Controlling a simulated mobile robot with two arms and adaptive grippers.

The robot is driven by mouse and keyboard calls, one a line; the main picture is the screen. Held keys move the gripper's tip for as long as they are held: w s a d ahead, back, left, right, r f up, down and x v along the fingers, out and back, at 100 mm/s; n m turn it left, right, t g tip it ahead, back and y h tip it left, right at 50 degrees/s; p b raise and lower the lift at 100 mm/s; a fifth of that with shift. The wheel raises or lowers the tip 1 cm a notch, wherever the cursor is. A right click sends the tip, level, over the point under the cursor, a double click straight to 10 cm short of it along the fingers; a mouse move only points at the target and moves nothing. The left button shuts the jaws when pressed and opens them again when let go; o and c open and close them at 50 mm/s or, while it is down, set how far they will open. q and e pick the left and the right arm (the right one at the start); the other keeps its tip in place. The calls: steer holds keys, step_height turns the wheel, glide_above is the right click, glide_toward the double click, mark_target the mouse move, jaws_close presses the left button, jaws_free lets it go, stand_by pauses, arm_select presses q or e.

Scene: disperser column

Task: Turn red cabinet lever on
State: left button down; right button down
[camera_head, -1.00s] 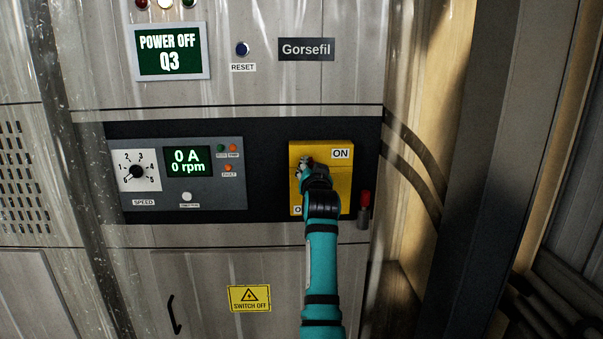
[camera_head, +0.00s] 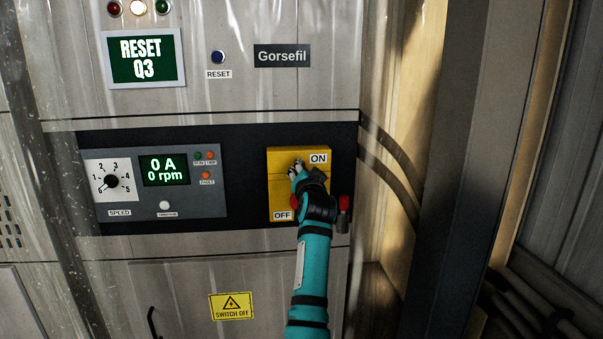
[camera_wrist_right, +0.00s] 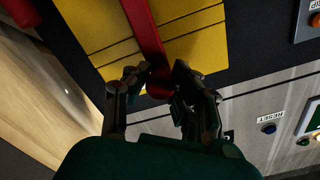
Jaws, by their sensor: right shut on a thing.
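The red lever (camera_wrist_right: 147,35) runs across the yellow switch plate (camera_wrist_right: 100,35) in the right wrist view. Its rounded free end lies between the fingertips of my right gripper (camera_wrist_right: 157,77), which is shut on it. In the head view my right gripper (camera_head: 297,168) is at the upper part of the yellow plate (camera_head: 278,185), just left of the ON label (camera_head: 318,158). The OFF label (camera_head: 282,216) shows at the lower left. A red bit of the lever (camera_head: 294,201) shows beside my wrist, which hides much of the rest. My left gripper is not in view.
A red-topped peg (camera_head: 344,203) stands right of the plate. A control panel with a speed dial (camera_head: 111,181) is on the left. Cables and a dark post (camera_head: 460,150) are at the right.

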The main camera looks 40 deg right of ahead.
steer(key=shift+r, duration=0.1)
steer(key=c, duration=1.1)
jaws_free()
steer(key=shift+s+d, duration=0.1)
steer(key=shift+d, duration=0.05)
steer(key=shift+c, duration=0.2)
steer(key=shift+s+a, duration=0.2)
steer(key=shift+a, duration=0.1)
steer(key=v, duration=1.1)
steer(key=shift+s, duration=0.25)
steer(key=shift+d, duration=0.1)
